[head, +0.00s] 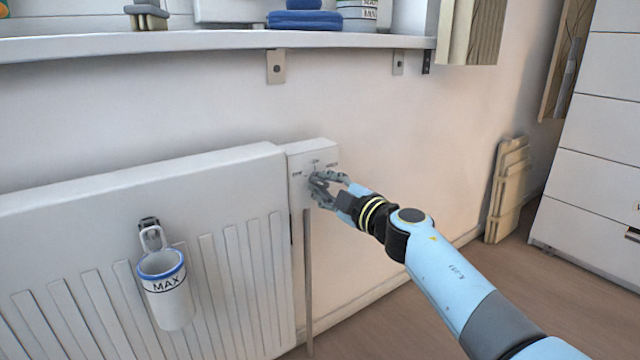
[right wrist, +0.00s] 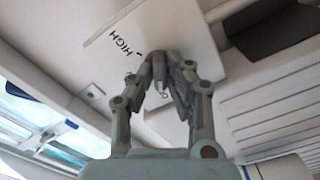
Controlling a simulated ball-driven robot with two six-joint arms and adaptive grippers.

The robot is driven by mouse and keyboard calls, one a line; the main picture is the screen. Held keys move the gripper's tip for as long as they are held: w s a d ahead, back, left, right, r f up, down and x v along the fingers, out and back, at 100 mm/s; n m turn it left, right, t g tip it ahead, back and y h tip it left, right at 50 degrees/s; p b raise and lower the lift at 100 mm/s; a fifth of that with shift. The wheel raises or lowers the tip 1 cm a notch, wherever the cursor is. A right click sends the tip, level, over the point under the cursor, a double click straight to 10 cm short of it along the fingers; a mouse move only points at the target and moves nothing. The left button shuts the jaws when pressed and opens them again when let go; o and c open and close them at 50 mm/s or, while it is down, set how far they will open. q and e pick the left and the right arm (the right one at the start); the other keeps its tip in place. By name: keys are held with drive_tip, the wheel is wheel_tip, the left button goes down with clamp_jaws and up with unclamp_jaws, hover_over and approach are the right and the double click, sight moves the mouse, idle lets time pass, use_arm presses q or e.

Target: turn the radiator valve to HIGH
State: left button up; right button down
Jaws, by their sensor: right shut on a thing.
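The radiator valve is a white box (head: 314,153) at the right end of the white radiator (head: 240,164), with small dark marks on its front. In the right wrist view its white face (right wrist: 110,60) bears the word HIGH and a short tick near the fingertips. My right gripper (head: 321,182) is at the front of this box, with its fingers closed around the valve's knob. In the right wrist view the gripper (right wrist: 165,78) hides most of the knob, so its pointing direction cannot be told. My left gripper is not in view.
A white cup marked MAX (head: 166,300) hangs on the radiator's front. A pipe (head: 308,270) runs down below the valve. A shelf (head: 200,42) on brackets spans above. Folded panels (head: 508,190) lean on the wall, near a white drawer chest (head: 590,190).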

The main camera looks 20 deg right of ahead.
drive_tip(key=shift+r+m+p, duration=0.1)
drive_tip(key=shift+m+p, duration=0.45)
drive_tip(key=shift+m, duration=0.05)
drive_tip(key=shift+m+p, duration=0.85)
drive_tip(key=shift+m, duration=0.75)
drive_tip(key=shift+f, duration=0.2)
drive_tip(key=shift+p, duration=0.3)
